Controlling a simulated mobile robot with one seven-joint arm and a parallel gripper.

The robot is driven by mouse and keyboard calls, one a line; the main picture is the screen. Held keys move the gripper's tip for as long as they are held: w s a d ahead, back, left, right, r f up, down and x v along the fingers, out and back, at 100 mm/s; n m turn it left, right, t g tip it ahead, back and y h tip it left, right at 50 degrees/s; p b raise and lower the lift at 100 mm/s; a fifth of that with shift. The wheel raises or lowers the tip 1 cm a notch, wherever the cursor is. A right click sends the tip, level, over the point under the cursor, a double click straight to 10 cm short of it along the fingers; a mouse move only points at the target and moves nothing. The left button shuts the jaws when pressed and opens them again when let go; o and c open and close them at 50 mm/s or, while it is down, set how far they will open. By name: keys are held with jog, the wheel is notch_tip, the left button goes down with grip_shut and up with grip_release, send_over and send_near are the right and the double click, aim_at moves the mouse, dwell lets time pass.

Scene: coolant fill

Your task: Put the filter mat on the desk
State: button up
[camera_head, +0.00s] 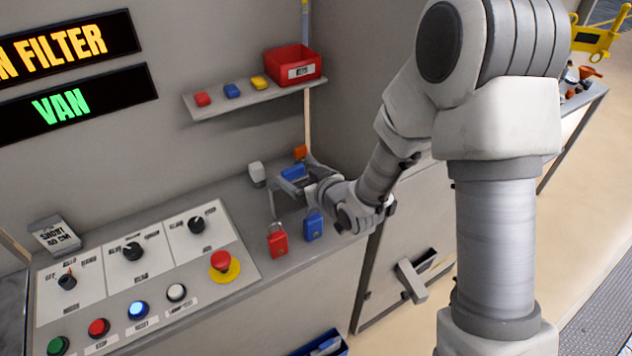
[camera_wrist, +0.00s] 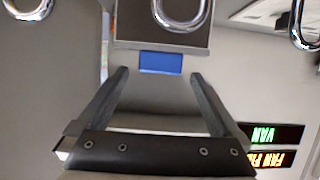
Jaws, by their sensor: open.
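I cannot make out a filter mat in either view. The desk (camera_head: 242,208) is the grey sloping console top along the wall, with switches and buttons on its left part. My gripper (camera_head: 289,184) is above the desk's right end, near a red padlock (camera_head: 277,243) and a blue padlock (camera_head: 313,226). In the wrist view my gripper (camera_wrist: 160,74) has its fingers spread apart and shows nothing held. A small blue block (camera_wrist: 161,63) shows just beyond the fingertips; whether it touches them I cannot tell.
A wall shelf (camera_head: 240,98) holds small coloured items and a red bin (camera_head: 293,64). A red emergency button (camera_head: 221,262) stands on the desk. A blue box (camera_head: 322,345) is at the bottom edge. A side table (camera_head: 590,95) with loose items stands far right.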

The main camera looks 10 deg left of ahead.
jog(key=p+v, duration=0.4)
jog(key=v, duration=0.3)
jog(key=shift+d+r, duration=0.2)
jog(key=shift+r, duration=0.2)
jog(key=p+v, duration=0.2)
jog(key=p, duration=0.4)
jog(key=shift+s+f+p, duration=0.15)
jog(key=shift+s+p, duration=0.05)
jog(key=shift+p, duration=0.15)
jog(key=shift+s+d, duration=0.1)
